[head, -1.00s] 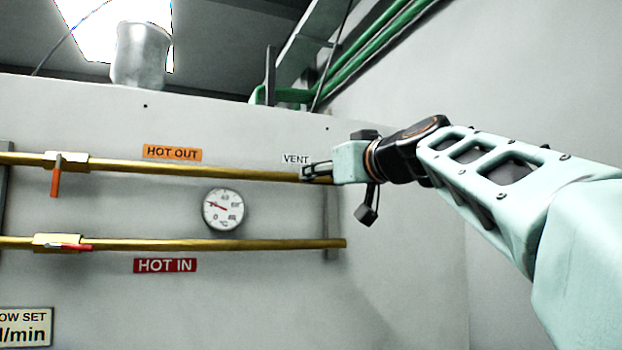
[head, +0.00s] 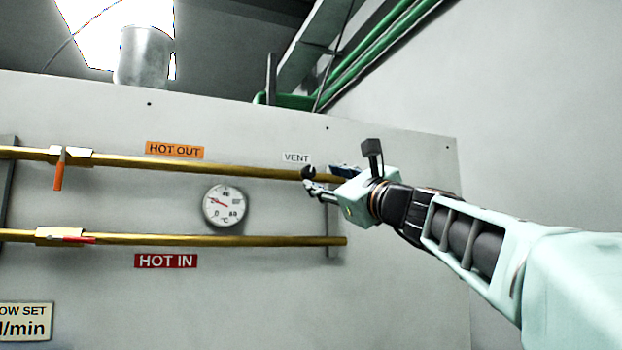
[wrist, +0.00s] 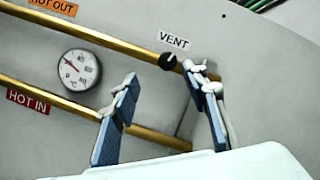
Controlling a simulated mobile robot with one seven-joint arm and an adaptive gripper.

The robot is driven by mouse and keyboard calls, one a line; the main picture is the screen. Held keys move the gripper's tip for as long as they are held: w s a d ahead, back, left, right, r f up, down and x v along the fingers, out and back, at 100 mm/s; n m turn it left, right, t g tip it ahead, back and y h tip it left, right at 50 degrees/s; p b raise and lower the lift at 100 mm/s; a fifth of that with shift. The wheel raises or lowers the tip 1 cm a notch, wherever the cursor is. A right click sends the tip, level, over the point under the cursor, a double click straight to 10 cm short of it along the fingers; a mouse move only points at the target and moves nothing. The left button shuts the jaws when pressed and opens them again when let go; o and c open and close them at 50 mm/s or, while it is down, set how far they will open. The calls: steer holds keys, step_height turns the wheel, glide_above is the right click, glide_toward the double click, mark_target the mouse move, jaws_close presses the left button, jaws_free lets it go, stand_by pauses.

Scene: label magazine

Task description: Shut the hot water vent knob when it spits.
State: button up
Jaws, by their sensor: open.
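The vent knob (head: 308,172) is a small black knob on the upper brass pipe, below the white VENT label (head: 296,157). It also shows in the wrist view (wrist: 168,61), with a pale mark on its face. My gripper (head: 324,178) is open and empty, at the right end of the upper pipe. In the wrist view its two blue-padded fingers (wrist: 160,80) are spread apart, with the knob beyond the tips and between them, nearer the right finger. I cannot tell whether a finger touches the knob. No water or steam shows at the vent.
The upper HOT OUT pipe (head: 230,168) has a valve with an orange lever (head: 58,176) hanging down. The lower HOT IN pipe (head: 220,239) has a red lever (head: 78,240) lying along it. A round gauge (head: 225,205) sits between the pipes. Wall space at lower right is clear.

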mark_target(311, 172)
steer(key=w+a+r+m+p, duration=0.1)
steer(key=w+m, duration=0.1)
steer(key=w+a+r+m+p, duration=0.1)
steer(key=w+p, duration=0.1)
steer(key=w, duration=0.1)
steer(key=w+a+r+m+p, duration=0.1)
steer(key=w+m, duration=0.1)
steer(key=w, duration=0.1)
steer(key=shift+w+r+m+t+p, duration=0.1)
steer(key=shift+r+m+t+p, duration=0.05)
steer(key=shift+m+t+p, duration=0.2)
steer(key=shift+w+a+r, duration=0.15)
steer(key=shift+w+a, duration=0.2)
steer(key=shift+w, duration=0.25)
jaws_close()
steer(key=shift+p, duration=0.35)
